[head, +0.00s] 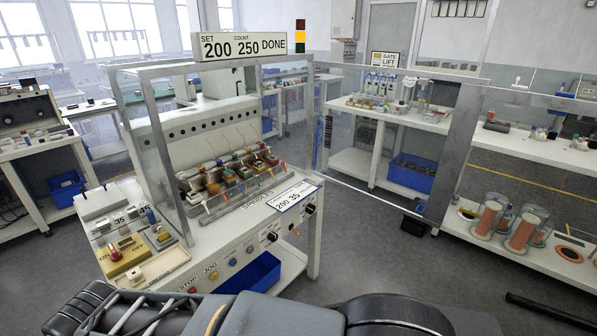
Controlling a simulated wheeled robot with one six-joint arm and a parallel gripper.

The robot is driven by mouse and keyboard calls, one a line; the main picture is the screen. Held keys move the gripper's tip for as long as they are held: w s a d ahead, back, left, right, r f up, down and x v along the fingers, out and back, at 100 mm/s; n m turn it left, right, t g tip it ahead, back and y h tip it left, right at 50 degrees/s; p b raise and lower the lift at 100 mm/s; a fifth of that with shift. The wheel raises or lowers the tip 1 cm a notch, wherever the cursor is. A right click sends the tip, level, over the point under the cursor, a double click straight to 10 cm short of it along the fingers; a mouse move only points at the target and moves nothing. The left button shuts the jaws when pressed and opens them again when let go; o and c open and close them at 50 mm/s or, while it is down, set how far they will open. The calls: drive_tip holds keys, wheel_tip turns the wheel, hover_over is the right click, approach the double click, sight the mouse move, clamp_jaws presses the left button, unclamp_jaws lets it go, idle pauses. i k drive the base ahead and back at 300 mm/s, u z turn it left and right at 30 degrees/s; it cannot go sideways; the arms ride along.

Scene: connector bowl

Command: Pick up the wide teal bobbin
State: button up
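I cannot pick out a wide teal bobbin for certain in the head view. A row of small bobbins (231,174) in orange, green, yellow and dark red sits on the spindles of the winding machine behind a clear guard; some look greenish, but they are too small to tell their width. A small blue piece (151,216) stands on the machine's left-hand shelf beside a yellow part (163,234). Only dark links of my arm show along the bottom edge. My gripper's fingers are not in view.
The winding machine (230,247) has a metal-framed guard (166,160) and a front panel with knobs. A blue bin (254,272) sits low beneath it. A clear gate panel (385,140) runs right to a grey post (456,150). Large copper-coloured spools (488,218) stand on the right bench.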

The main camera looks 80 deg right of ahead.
sight(229, 175)
drive_tip(key=z, duration=1.6)
drive_tip(key=i, duration=1)
